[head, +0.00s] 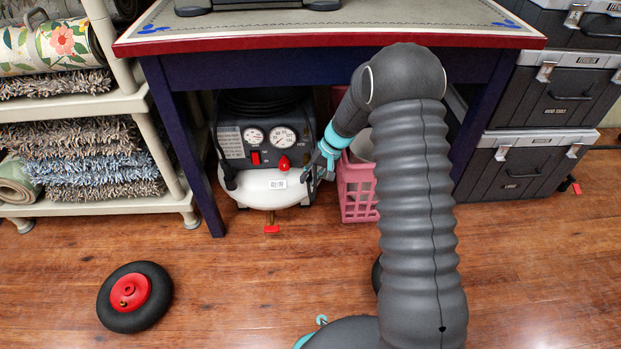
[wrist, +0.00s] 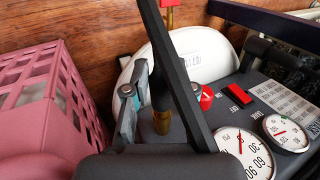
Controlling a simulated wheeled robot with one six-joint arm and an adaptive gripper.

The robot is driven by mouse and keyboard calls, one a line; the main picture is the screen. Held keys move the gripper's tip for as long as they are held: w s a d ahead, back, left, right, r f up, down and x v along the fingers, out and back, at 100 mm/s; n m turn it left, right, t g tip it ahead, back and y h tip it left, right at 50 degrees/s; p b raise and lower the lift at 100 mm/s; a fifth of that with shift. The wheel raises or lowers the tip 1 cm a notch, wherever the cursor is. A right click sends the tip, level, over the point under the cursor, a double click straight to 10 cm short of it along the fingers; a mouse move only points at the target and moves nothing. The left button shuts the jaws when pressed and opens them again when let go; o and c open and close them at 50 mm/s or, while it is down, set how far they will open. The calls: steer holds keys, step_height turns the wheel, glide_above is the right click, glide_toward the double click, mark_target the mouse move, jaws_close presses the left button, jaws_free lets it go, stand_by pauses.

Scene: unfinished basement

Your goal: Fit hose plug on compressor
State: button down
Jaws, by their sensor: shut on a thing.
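The compressor (head: 278,187) stands under the table, with a white tank, a dark panel, two round gauges and a red knob. It also shows upside down in the wrist view (wrist: 228,112). My gripper (head: 325,163) is at its right side, beside the panel. In the wrist view, my gripper (wrist: 160,95) has its fingers around a black piece with a brass end (wrist: 162,122), which appears to be the hose plug. A long dark bar crosses in front and partly hides it. I cannot tell whether the brass end is joined to the compressor.
A pink basket (head: 358,190) stands close to the right of my gripper. The table (head: 330,41) is overhead, with its legs on both sides. Grey toolboxes (head: 530,165) are at right, a rug shelf (head: 100,107) at left. A black wheel (head: 134,297) lies on the floor.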

steer(key=c, duration=0.9)
jaws_free()
